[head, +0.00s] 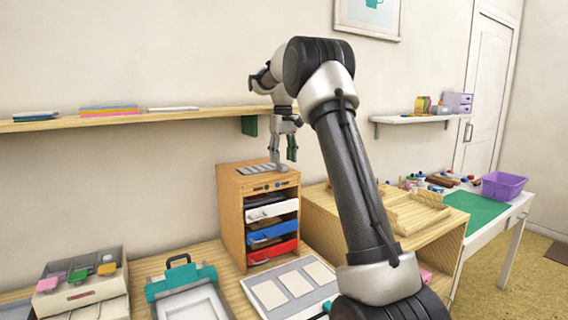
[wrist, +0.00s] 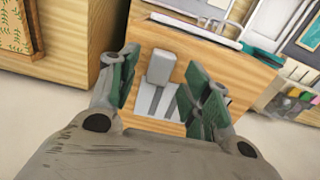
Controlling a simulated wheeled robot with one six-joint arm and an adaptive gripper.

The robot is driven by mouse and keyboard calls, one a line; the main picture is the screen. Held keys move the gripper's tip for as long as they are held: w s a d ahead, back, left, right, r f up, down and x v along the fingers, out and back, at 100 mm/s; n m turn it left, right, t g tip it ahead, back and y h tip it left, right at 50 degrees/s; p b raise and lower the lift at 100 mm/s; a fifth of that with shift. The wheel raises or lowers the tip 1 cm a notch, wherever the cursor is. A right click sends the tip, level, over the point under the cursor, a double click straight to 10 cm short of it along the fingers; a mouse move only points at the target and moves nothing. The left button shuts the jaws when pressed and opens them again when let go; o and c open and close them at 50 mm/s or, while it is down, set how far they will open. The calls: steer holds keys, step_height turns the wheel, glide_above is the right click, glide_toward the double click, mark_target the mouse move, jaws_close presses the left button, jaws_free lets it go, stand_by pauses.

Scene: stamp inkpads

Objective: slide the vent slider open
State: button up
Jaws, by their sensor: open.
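The wooden drawer cabinet (head: 231,200) stands on the bench with a grey slotted vent plate (head: 255,170) on its top. In the wrist view the vent slider's grey block-like knob (wrist: 161,70) stands up from the slotted plate (wrist: 152,100). My gripper (head: 283,157) is above the cabinet top, toward its right side. In the wrist view my gripper's green-padded fingers (wrist: 160,62) are spread, one on each side of the knob, with gaps visible. I cannot tell how far the tips are above the plate. In the head view the knob is hard to make out.
The cabinet front holds white, blue and red drawers (head: 273,250). A wall shelf (head: 190,117) runs behind my gripper. A wooden unit (head: 320,215) stands to the right. A teal-clamped frame (head: 185,283) and a stamp-pad box (head: 85,280) sit on the bench to the left.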

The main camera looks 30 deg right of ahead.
mark_target(273, 173)
steer(key=shift+f, duration=1.35)
jaws_close()
steer(key=shift+s+a, duration=0.1)
steer(key=shift+a, duration=2)
jaws_free()
